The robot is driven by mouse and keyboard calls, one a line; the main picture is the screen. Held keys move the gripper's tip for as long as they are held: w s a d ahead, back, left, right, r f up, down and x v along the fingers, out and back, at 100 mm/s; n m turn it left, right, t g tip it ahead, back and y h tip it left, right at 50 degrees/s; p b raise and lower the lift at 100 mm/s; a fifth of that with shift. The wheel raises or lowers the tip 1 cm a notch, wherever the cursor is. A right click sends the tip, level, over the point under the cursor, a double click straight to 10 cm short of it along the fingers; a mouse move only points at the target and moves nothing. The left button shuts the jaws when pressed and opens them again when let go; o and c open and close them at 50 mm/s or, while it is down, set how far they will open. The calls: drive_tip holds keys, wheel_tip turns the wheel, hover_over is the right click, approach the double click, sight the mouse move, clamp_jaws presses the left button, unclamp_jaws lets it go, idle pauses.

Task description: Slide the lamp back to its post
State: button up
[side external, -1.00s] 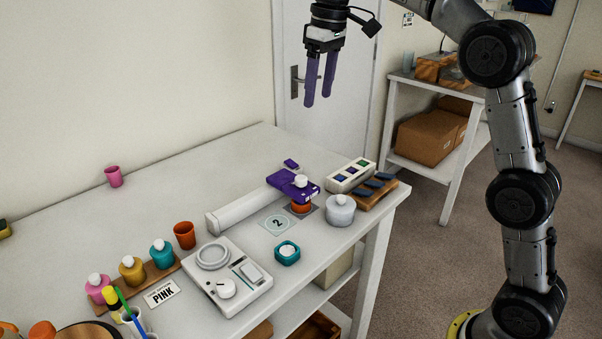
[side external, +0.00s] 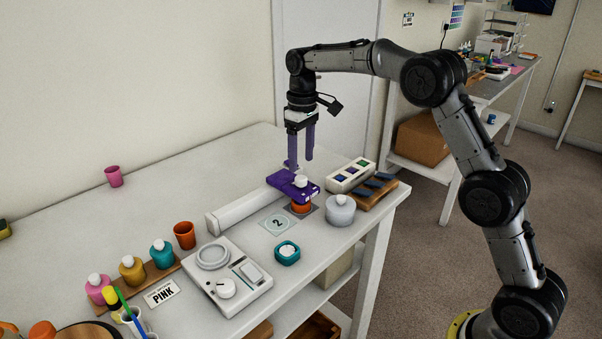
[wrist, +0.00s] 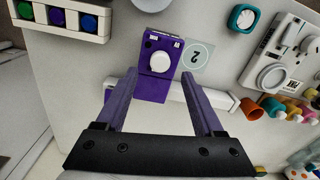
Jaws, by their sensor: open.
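In the wrist view the lamp (wrist: 154,88) lies ahead of and partly between my fingers. A small purple piece behind the lamp, perhaps its post, is mostly covered by my fingers in the side view. My gripper (side external: 300,165) is open and empty, pointing down just above and behind the lamp. I cannot tell whether a finger touches it.
A card marked 2 (side external: 277,223), a teal timer (side external: 287,253) and a white scale (side external: 227,277) lie in front. The back left table is mostly clear.

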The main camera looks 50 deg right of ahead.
sight(301, 177)
drive_tip(key=shift+f, duration=2.5)
clamp_jaws()
